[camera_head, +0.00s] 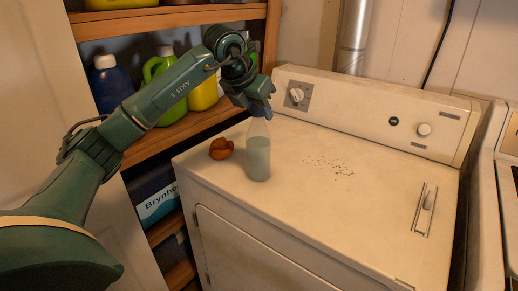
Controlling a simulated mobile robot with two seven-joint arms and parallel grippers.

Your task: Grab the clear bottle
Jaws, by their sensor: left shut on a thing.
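The clear bottle (258,157) stands upright on top of the white machine (318,213), near its left edge. It looks partly filled with a pale liquid. My left gripper (259,111) is above the bottle and shut on its top, with the neck mostly hidden by the fingers. My right gripper is not in view.
A small orange-brown object (221,148) sits just left of the bottle. A wooden shelf (165,22) at the left holds several jugs, among them a green jug (160,75) and a dark blue bottle (108,84). Dark specks lie on the machine top, which is otherwise mostly clear.

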